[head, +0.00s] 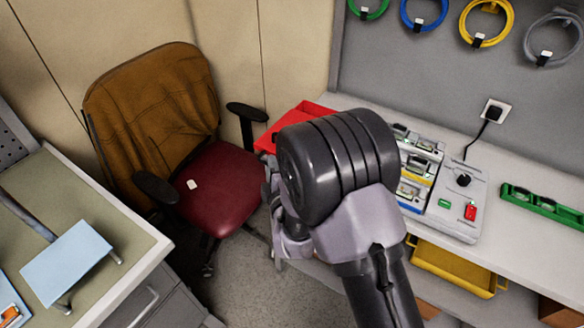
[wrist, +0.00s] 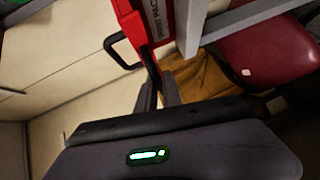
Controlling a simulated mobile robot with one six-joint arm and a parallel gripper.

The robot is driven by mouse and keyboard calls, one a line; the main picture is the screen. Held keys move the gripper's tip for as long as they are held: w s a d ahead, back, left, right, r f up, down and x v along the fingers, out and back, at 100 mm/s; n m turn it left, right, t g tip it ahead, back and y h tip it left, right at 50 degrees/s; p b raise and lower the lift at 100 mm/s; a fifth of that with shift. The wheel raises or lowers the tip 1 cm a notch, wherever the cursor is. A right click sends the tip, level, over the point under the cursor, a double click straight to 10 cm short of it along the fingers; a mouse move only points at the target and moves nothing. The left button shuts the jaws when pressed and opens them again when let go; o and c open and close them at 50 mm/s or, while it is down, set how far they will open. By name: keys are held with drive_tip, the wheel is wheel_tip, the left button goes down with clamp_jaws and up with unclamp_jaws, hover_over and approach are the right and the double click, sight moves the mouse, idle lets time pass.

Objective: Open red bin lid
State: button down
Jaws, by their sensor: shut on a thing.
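The red bin (head: 300,118) shows in the head view beside the left end of the workbench, partly hidden behind my arm. In the wrist view the red bin (wrist: 143,35) is at the top, with a dark label with white lettering and a black loop handle (wrist: 116,44) on its left side. In the head view my wrist hides the fingertips. I cannot tell how far the lid is raised.
An office chair (head: 218,190) with a brown jacket (head: 150,110) stands left of my arm. A second desk (head: 120,245) is at left.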

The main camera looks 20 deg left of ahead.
drive_tip(key=s+a+b, duration=0.2)
drive_tip(key=s+b, duration=0.1)
drive_tip(key=s, duration=0.3)
drive_tip(key=shift+s, duration=0.2)
drive_tip(key=shift+r, duration=0.1)
drive_tip(key=c, duration=1.5)
unclamp_jaws()
drive_tip(key=shift+a, duration=0.1)
